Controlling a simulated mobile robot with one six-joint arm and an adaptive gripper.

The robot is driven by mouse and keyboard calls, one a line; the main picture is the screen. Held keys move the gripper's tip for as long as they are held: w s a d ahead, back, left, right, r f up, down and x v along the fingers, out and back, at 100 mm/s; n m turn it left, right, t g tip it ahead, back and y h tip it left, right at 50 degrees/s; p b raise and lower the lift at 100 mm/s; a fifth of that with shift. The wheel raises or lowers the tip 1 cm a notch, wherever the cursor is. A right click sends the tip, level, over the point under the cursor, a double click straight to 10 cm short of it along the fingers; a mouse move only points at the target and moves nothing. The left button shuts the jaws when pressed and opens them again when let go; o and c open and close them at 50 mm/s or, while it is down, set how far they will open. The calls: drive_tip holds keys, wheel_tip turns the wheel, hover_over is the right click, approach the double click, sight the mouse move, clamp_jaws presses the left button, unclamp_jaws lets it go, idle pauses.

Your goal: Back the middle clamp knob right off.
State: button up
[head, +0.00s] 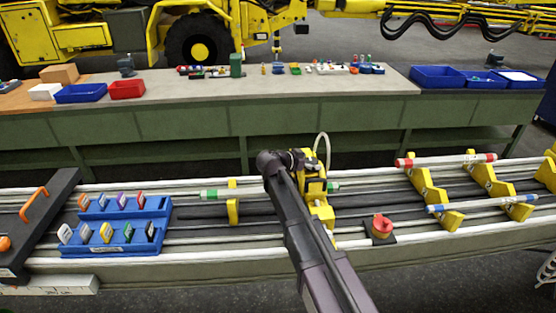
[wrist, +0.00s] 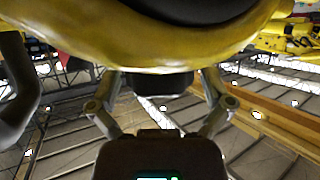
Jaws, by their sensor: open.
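The middle clamp (head: 319,205) is yellow and stands on the rails in the centre of the head view, largely behind my arm. A pale tube with green bands (head: 215,194) runs through that area, its middle hidden by my arm. I cannot pick out the clamp's knob in the head view. My gripper (wrist: 160,90) has its fingers spread apart in the wrist view, with a dark block showing between them. A large curved yellow part with a black top (wrist: 150,42) fills the upper wrist view, very close; I cannot tell whether it touches the fingers.
A red knob on a dark base (head: 381,226) sits right of my arm. Yellow brackets (head: 430,188) hold red-banded and blue-banded tubes at right. Blue trays with coloured pieces (head: 112,240) sit at left. A bench with bins (head: 330,83) stands behind.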

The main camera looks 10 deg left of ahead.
drive_tip(key=shift+w+a+m+g+h, duration=0.1)
drive_tip(key=shift+m+g+h, duration=0.3)
drive_tip(key=shift+m+g, duration=0.15)
drive_tip(key=p+v, duration=0.5)
drive_tip(key=v, duration=0.8)
drive_tip(key=shift+s+a, duration=0.3)
drive_tip(key=shift+r+m, duration=0.1)
drive_tip(key=shift+m, duration=0.15)
